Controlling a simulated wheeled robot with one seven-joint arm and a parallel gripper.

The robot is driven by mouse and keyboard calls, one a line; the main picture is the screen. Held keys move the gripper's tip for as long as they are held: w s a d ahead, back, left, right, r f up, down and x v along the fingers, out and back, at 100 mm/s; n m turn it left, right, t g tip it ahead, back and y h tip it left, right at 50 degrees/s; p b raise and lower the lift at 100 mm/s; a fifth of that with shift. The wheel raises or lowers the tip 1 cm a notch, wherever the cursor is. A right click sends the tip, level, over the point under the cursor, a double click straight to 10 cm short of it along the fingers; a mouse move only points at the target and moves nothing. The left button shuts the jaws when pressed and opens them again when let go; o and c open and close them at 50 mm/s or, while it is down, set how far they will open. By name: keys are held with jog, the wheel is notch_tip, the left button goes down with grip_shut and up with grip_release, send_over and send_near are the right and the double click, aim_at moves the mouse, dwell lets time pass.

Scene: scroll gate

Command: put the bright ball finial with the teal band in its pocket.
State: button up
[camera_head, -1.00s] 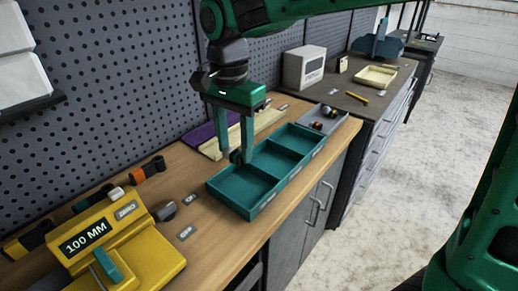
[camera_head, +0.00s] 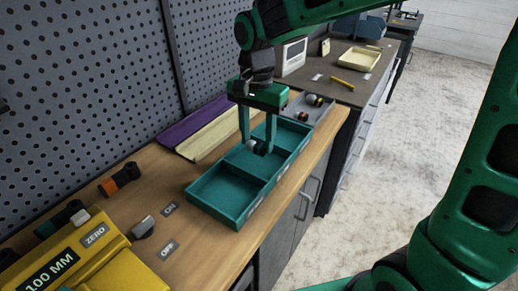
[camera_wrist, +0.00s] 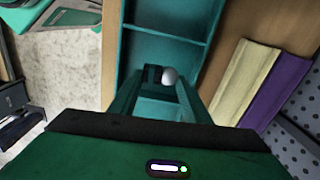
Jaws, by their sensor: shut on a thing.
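My gripper (camera_head: 257,147) points down over the teal tray (camera_head: 219,217), around its middle compartment. It is shut on a small finial with a bright ball (camera_head: 251,144) and a dark part beside it. The ball also shows between the fingers in the wrist view (camera_wrist: 169,76), with the dark part to its left. I cannot make out a teal band. The tray has three compartments in a row; the near one looks empty. I cannot tell whether the finial touches the tray floor.
A grey tray (camera_head: 320,114) with several small balls stands beyond the teal tray. Purple (camera_head: 195,121) and cream (camera_head: 219,136) strips lie behind it. A yellow gauge block (camera_head: 100,259) reading 100 MM stands at front left, with an orange-and-black piece (camera_head: 120,179) behind.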

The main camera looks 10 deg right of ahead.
jog(key=shift+w+d+f, duration=0.1)
jog(key=shift+d+f, duration=0.25)
jog(key=shift+f, duration=1.85)
jog(key=shift+f, duration=0.1)
jog(key=o, duration=1.3)
notch_tip(320, 180, up, 12)
